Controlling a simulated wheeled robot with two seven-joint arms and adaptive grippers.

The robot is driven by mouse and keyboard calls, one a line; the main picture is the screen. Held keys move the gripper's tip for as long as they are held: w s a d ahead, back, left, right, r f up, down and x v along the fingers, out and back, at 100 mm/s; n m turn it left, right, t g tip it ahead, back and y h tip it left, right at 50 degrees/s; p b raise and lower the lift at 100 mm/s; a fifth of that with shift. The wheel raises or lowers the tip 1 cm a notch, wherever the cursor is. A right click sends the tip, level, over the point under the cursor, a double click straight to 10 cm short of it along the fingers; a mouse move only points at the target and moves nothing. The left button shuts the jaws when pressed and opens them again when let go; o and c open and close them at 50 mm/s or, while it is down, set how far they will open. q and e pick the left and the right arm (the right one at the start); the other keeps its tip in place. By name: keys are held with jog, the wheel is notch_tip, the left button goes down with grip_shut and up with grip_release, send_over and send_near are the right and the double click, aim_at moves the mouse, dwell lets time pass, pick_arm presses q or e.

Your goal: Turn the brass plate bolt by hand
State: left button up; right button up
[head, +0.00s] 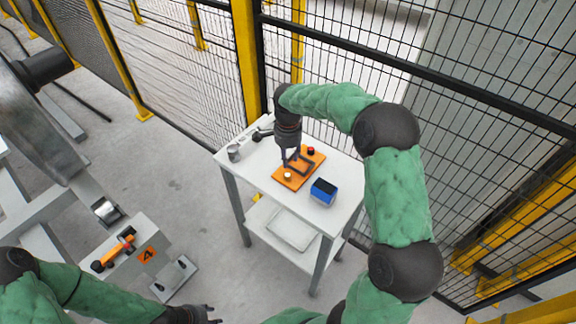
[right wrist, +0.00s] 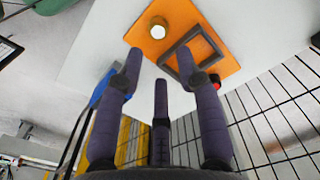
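The brass plate bolt (head: 288,176) stands on an orange plate (head: 283,182) on the white table. In the right wrist view, the bolt (right wrist: 158,29) shows a pale round top with a brass rim near the plate's corner. A dark square frame (right wrist: 178,58) lies on the plate beside it. My right gripper (head: 289,159) is over the plate, pointing down. In the right wrist view, its fingers (right wrist: 159,62) are spread, with nothing between them and apart from the bolt. My left gripper (head: 208,313) is at the bottom edge, away from the table; its finger opening is unclear.
A red knob (head: 311,150) is at the plate's far corner. A blue box (head: 323,191) stands close to the plate's near right side. A grey cup (head: 234,152) is at the table's left end. Mesh fencing (head: 350,60) runs behind the table.

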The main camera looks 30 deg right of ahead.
jog(key=shift+r, duration=2.2)
jog(key=shift+f, duration=0.1)
